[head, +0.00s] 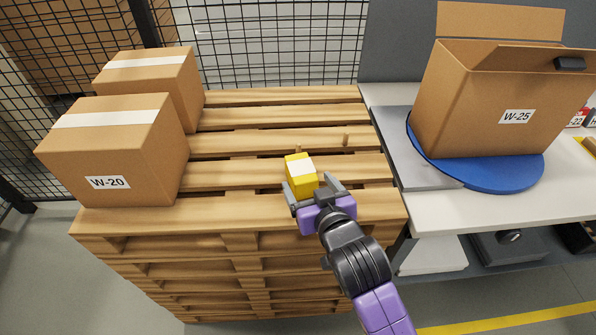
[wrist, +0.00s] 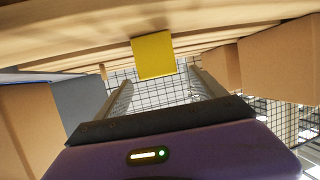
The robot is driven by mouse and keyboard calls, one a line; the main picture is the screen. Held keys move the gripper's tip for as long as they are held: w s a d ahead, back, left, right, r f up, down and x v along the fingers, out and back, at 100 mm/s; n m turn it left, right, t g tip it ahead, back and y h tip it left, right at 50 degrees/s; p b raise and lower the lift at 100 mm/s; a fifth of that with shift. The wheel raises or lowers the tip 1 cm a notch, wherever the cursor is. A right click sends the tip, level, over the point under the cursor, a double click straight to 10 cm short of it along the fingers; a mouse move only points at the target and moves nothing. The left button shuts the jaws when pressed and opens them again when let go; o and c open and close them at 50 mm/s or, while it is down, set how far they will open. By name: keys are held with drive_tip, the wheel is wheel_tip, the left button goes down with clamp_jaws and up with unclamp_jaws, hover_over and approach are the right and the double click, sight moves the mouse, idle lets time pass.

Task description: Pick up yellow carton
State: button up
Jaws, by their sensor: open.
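In the wrist view the carton (wrist: 153,56) shows ahead, between the lines of the two open fingers (wrist: 160,92). Nothing is held. Whether the fingertips reach past the carton's near face I cannot tell.
Two brown boxes, one marked W-20 (head: 110,150), stand on the pallet's left side. An open box marked W-25 (head: 490,110) sits on a blue disc (head: 500,175) on the right bench. A wire fence (head: 270,45) is behind.

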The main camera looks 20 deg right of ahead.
sight(301, 174)
drive_tip(key=shift+s+d+f, duration=0.1)
drive_tip(key=shift+d+f, duration=0.15)
drive_tip(key=shift+f, duration=0.4)
drive_tip(key=shift+g, duration=0.3)
drive_tip(key=shift+r+p+x, duration=0.2)
drive_tip(key=shift+p+x, duration=0.25)
drive_tip(key=shift+x, duration=3.35)
drive_tip(key=shift+a, duration=0.1)
drive_tip(key=c, duration=1.6)
